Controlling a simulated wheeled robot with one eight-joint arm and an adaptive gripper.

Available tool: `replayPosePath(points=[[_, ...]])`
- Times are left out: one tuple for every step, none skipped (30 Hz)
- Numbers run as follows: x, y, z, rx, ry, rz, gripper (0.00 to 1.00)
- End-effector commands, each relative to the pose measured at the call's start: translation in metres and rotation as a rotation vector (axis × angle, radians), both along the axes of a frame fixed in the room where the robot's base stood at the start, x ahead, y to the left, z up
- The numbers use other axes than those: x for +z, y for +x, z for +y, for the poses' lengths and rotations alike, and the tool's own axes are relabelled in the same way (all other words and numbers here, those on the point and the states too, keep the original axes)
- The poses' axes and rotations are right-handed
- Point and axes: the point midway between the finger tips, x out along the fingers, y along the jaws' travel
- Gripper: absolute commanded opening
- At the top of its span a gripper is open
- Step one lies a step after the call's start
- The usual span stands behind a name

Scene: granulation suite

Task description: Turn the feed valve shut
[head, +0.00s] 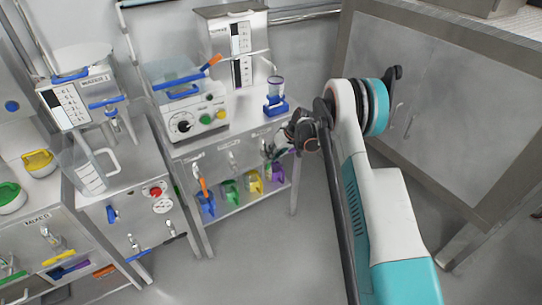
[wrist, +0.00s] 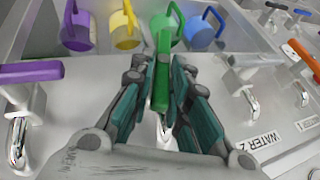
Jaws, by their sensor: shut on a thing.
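My gripper (wrist: 160,78) is shut on a green lever handle (wrist: 162,88) in the wrist view, with one dark teal finger pad on each side of it. The lever stands on a tap whose metal spout shows partly below it; the fingers hide the rest. No label on this tap is readable, so I cannot tell whether it is the feed valve. In the head view my gripper (head: 280,146) is at the front of the middle bench, and its fingers and the lever are too small to make out.
A purple lever (wrist: 30,71) is left of my gripper; a tap labelled WATER 2 (wrist: 250,95) is to the right. Purple (wrist: 78,30), yellow (wrist: 124,28), green (wrist: 164,30) and blue (wrist: 202,32) jugs stand beyond. A grey cabinet (head: 440,100) is at the right.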

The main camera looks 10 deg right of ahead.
Motion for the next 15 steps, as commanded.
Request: replayPosePath(points=[[-0.0016, 0.0010, -0.0039, -0.003, 0.039, 0.013, 0.00], [-0.0019, 0.0011, -0.0044, -0.003, 0.064, 0.021, 0.00], [-0.0024, 0.0015, -0.0047, -0.002, 0.095, 0.031, 0.00], [-0.0024, 0.0016, -0.0050, -0.002, 0.119, 0.039, 0.00], [-0.0028, 0.0019, -0.0060, -0.002, 0.142, 0.046, 0.00], [-0.0035, 0.0020, -0.0068, -0.003, 0.171, 0.055, 0.00], [-0.0035, 0.0023, -0.0069, -0.003, 0.193, 0.062, 0.00], [-0.0041, 0.0022, -0.0070, -0.003, 0.213, 0.069, 0.00], [-0.0046, 0.0025, -0.0076, -0.002, 0.239, 0.077, 0.00], [-0.0044, 0.0026, -0.0080, -0.002, 0.258, 0.083, 0.00], [-0.0050, 0.0026, -0.0086, -0.002, 0.274, 0.090, 0.00], [-0.0052, 0.0030, -0.0089, -0.001, 0.296, 0.096, 0.00], [-0.0053, 0.0029, -0.0090, -0.001, 0.311, 0.101, 0.00], [-0.0056, 0.0028, -0.0089, -0.001, 0.327, 0.106, 0.00], [-0.0062, 0.0029, -0.0092, -0.002, 0.342, 0.111, 0.00]])
